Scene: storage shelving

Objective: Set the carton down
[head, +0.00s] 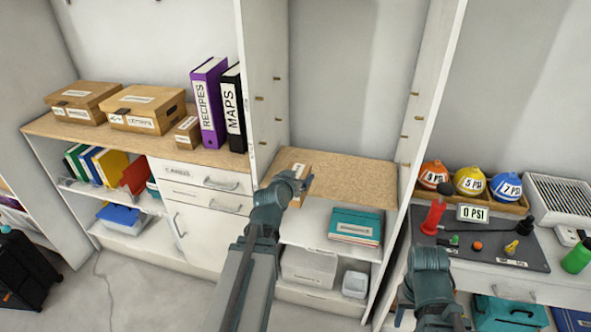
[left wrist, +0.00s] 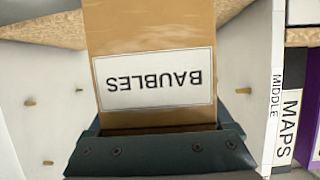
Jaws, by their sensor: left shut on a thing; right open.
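The carton (left wrist: 152,30) is brown cardboard with a white label reading BAUBLES, upside down in the left wrist view. My left gripper (head: 291,186) is shut on it; the dark jaw (left wrist: 160,150) covers its near end. In the head view the carton (head: 303,190) is at the front left of the middle bay's wooden shelf (head: 350,180), partly hidden by the gripper. I cannot tell whether it touches the shelf. My right gripper (head: 432,312) is open and low at the bottom of the head view, away from the carton, its fingers only partly visible.
The shelf right of the carton is bare. Upright panels (head: 258,80) (head: 432,90) bound the bay. On the left stand cardboard boxes (head: 140,106), a small box (head: 187,132), and RECIPES (head: 208,105) and MAPS (head: 232,105) binders. Teal folders (head: 355,227) lie below.

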